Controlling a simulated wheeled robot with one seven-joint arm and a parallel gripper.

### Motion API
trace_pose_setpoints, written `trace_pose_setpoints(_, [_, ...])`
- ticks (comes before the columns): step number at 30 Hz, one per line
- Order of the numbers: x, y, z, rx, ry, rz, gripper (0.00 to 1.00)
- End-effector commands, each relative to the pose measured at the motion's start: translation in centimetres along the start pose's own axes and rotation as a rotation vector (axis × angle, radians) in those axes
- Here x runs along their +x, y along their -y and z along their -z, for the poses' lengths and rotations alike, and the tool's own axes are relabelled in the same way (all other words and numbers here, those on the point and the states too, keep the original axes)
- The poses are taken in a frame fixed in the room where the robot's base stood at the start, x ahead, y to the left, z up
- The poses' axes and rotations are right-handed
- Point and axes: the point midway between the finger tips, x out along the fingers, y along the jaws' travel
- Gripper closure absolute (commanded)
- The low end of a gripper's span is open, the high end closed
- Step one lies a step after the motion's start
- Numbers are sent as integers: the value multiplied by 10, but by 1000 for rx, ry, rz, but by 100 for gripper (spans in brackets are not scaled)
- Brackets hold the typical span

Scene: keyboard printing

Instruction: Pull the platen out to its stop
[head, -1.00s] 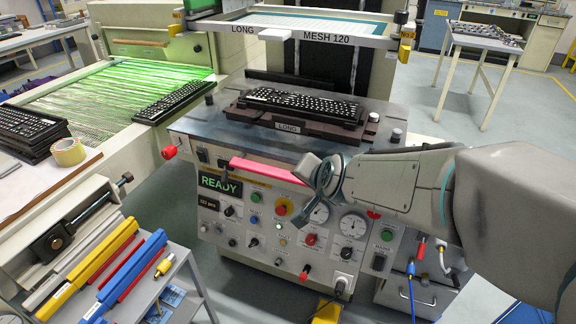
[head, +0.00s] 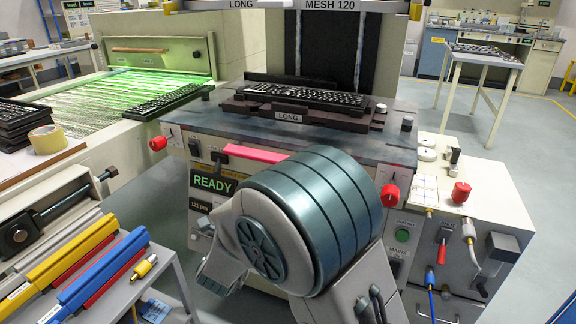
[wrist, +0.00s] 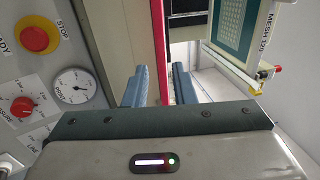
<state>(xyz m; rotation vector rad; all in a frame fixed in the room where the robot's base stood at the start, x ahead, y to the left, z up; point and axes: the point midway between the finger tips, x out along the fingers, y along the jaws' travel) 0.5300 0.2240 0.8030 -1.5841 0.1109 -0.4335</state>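The platen (head: 232,108), a dark block marked LONG, carries a black keyboard (head: 300,94) on top of the machine. A red bar (head: 255,154) runs along the machine's front; my arm hides its right end. In the wrist view the bar (wrist: 159,40) runs upright in the picture between my gripper's fingers (wrist: 160,88). The fingers are apart, one on each side, with a narrow gap visible. I cannot tell how deep the bar lies between them.
A panel with a red STOP button (wrist: 38,34) and a pressure gauge (wrist: 75,86) lies left in the wrist view. The screen frame (head: 330,5) marked MESH 120 is above the platen. Red knobs (head: 390,195) and (head: 158,143) flank the front. A tool cart (head: 110,290) stands front left.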

Motion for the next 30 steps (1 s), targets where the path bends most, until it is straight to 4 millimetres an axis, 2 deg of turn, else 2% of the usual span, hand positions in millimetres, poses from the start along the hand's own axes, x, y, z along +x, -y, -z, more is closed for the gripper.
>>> trace_pose_setpoints(5, [20,0,1,2,-7,5,76])
trace_pose_setpoints(18, [110,0,1,0,-4,5,76])
trace_pose_setpoints(24, [131,0,1,0,-2,3,76])
trace_pose_setpoints(30, [136,1,1,0,-2,3,76])
